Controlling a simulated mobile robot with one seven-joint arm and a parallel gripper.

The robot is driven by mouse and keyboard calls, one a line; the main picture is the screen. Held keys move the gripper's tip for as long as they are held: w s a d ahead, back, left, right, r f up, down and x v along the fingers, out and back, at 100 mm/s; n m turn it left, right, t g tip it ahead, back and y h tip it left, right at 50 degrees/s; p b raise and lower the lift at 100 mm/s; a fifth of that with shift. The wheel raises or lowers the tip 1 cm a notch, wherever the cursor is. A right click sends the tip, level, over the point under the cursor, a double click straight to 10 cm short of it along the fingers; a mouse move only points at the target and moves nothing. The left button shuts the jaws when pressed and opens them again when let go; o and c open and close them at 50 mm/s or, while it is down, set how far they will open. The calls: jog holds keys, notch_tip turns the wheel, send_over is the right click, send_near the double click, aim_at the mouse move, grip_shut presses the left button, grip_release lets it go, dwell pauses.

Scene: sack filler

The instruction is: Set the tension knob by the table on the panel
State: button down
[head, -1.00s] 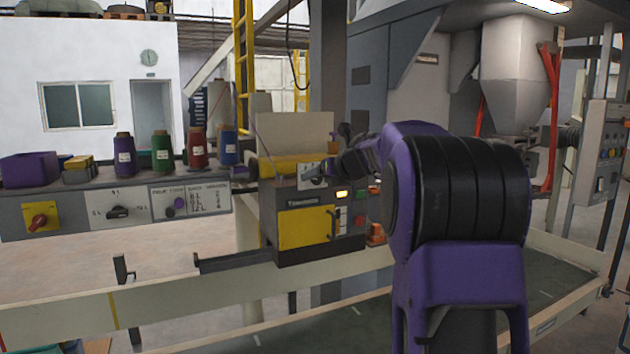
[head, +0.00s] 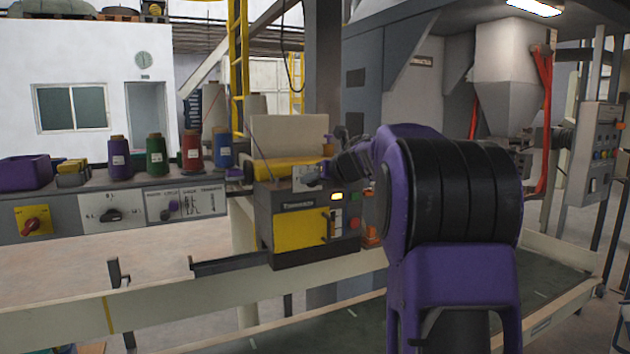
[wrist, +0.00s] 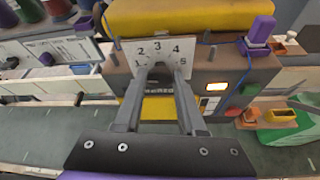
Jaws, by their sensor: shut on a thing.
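A pale dial plate (wrist: 125,52) with the numbers 2, 3 and 4 readable stands on the sewing machine housing (wrist: 225,68). The tension knob (wrist: 160,73) is in front of the plate, between the fingertips of my gripper (wrist: 162,80). My gripper is shut on the knob, which is mostly hidden, so its pointer cannot be read. In the head view the plate (head: 300,178) is small, with my gripper (head: 318,176) in front of it.
A yellow cover (wrist: 185,17) lies just above the dial. Several thread cones (head: 156,155) stand on the shelf at left. The conveyor (wrist: 45,143) runs below.

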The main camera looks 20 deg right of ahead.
jog(key=m+y+p, duration=0.2)
jog(key=m, duration=0.1)
jog(key=m+t+y+p, duration=0.1)
jog(key=m+y+p, duration=0.1)
jog(key=m, duration=0.2)
jog(key=f+m+t+y+p, duration=0.1)
jog(key=m+p, duration=0.1)
jog(key=m, duration=0.2)
jog(key=shift+d+y, duration=0.35)
jog(key=shift+y, duration=0.05)
jog(key=m+t+b, duration=0.1)
jog(key=m, duration=0.2)
jog(key=shift+f+t+y, duration=0.1)
jog(key=shift+t+y, duration=0.2)
jog(key=shift+t, duration=0.1)
jog(key=m+t+b, duration=0.1)
jog(key=m, duration=0.2)
jog(key=m+t+b, duration=0.1)
jog(key=m, duration=0.2)
jog(key=shift+a, duration=0.15)
jog(key=shift+m, duration=0.3)
